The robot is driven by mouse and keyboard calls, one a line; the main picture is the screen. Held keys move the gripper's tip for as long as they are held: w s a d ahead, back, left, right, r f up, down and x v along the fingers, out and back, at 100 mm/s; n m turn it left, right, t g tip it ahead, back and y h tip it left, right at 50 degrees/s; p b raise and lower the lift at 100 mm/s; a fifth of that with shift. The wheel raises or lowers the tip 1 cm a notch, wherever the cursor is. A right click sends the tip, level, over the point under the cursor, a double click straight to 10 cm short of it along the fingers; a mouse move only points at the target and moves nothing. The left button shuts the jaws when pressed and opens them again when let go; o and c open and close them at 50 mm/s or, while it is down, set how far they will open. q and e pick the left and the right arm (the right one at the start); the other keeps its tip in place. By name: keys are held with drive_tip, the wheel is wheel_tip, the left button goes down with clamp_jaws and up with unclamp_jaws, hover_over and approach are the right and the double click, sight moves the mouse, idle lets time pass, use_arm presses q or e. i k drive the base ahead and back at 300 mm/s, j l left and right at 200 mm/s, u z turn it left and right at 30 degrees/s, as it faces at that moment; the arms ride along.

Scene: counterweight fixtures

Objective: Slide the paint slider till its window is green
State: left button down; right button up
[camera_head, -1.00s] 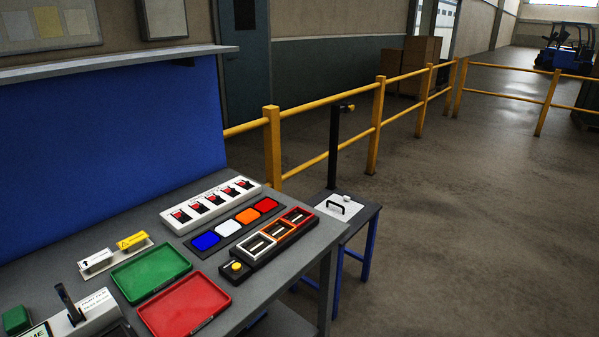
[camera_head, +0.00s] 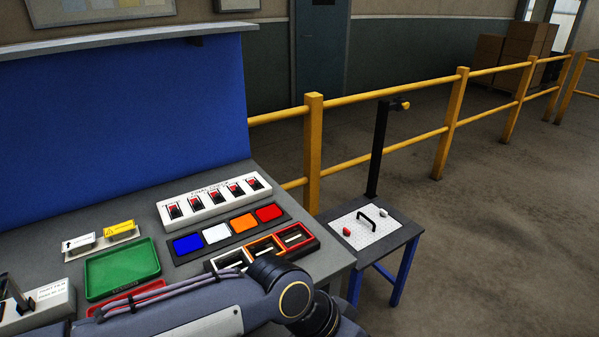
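I cannot tell for certain which fixture is the paint slider, and I see no window that reads clearly as its green window. A white box with a dark upright lever (camera_head: 40,308) and a small unreadable label is cut off at the lower left. A black fixture with white, orange and red framed slots (camera_head: 303,238) lies near the bench's front right; my arm covers its near left part. One of my arms crosses the bottom of the view in front of the bench. Neither gripper's fingers show.
On the bench are a green tray (camera_head: 122,270), a mostly hidden red tray (camera_head: 152,286), a strip of coloured pads (camera_head: 216,234) and a white switch panel (camera_head: 212,200). A side table (camera_head: 392,243) with a black-handled plate stands right of the bench, before a yellow railing (camera_head: 313,150).

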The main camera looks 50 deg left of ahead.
sight(256, 185)
drive_tip(key=i+u, duration=0.25)
drive_tip(key=i, duration=0.15)
drive_tip(key=i+l+u, duration=0.3)
drive_tip(key=i+u, duration=0.15)
drive_tip(key=u, duration=0.3)
drive_tip(key=i+u, duration=0.2)
drive_tip(key=u, duration=0.3)
drive_tip(key=i+l+u, duration=0.1)
drive_tip(key=u, duration=0.35)
drive_tip(key=i+l+u, duration=0.1)
drive_tip(key=l+u, duration=0.15)
drive_tip(key=u, duration=0.2)
drive_tip(key=i+l+u, duration=0.1)
drive_tip(key=u, duration=0.35)
drive_tip(key=i+l+u, duration=0.15)
drive_tip(key=u, duration=0.3)
drive_tip(key=i+l+u, duration=0.1)
drive_tip(key=u, duration=0.3)
drive_tip(key=l+u, duration=0.3)
drive_tip(key=u, duration=0.15)
drive_tip(key=l+u, duration=0.25)
drive_tip(key=u, duration=0.2)
drive_tip(key=i, duration=0.05)
